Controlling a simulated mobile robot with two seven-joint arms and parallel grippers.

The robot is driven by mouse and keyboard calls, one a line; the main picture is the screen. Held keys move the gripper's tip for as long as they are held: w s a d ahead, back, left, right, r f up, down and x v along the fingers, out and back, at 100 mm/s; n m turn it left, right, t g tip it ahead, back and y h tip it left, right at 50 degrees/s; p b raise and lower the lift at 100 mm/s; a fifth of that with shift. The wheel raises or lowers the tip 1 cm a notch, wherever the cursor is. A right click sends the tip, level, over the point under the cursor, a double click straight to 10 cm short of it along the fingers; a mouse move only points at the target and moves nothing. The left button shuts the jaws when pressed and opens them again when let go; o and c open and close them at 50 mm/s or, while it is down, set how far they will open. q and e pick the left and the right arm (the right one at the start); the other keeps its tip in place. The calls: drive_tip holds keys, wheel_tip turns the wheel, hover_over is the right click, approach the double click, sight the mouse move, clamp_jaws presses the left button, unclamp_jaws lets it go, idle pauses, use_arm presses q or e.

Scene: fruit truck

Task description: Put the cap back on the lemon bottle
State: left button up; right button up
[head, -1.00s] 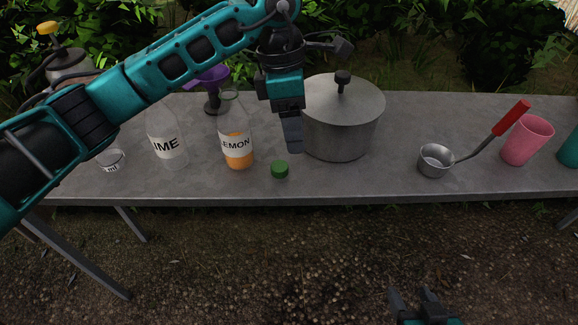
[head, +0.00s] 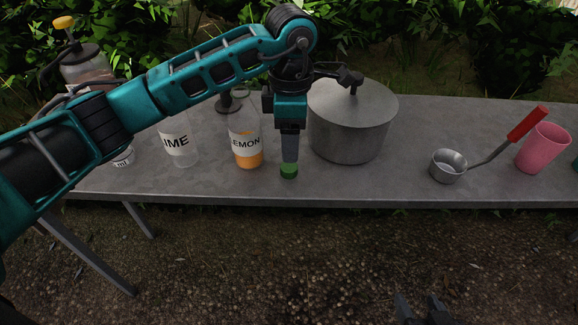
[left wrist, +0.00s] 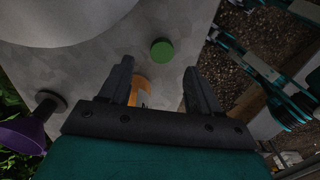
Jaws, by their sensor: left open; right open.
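The green cap (head: 289,171) lies on the table near its front edge, to the right of the lemon bottle. It also shows in the left wrist view (left wrist: 162,51), ahead of the fingers and apart from them. The lemon bottle (head: 246,143) stands upright and uncapped, with orange liquid in it; its orange part shows between the fingers in the left wrist view (left wrist: 141,91). My left gripper (head: 290,158) points down just above the cap, open and empty. My right gripper (head: 424,306) is low at the bottom edge, open, away from the table.
The large lidded pot (head: 350,135) stands just right of my left gripper. The lime bottle (head: 180,146) stands left of the lemon bottle. A purple funnel (left wrist: 22,135) shows in the wrist view. A ladle (head: 447,168) and pink cup (head: 541,150) stand at right.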

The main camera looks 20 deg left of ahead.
sight(289, 166)
use_arm(q)
drive_tip(key=shift+f, duration=0.6)
drive_tip(key=shift+s+f, duration=0.2)
drive_tip(key=shift+f, duration=2.4)
drive_tip(key=c, duration=1.1)
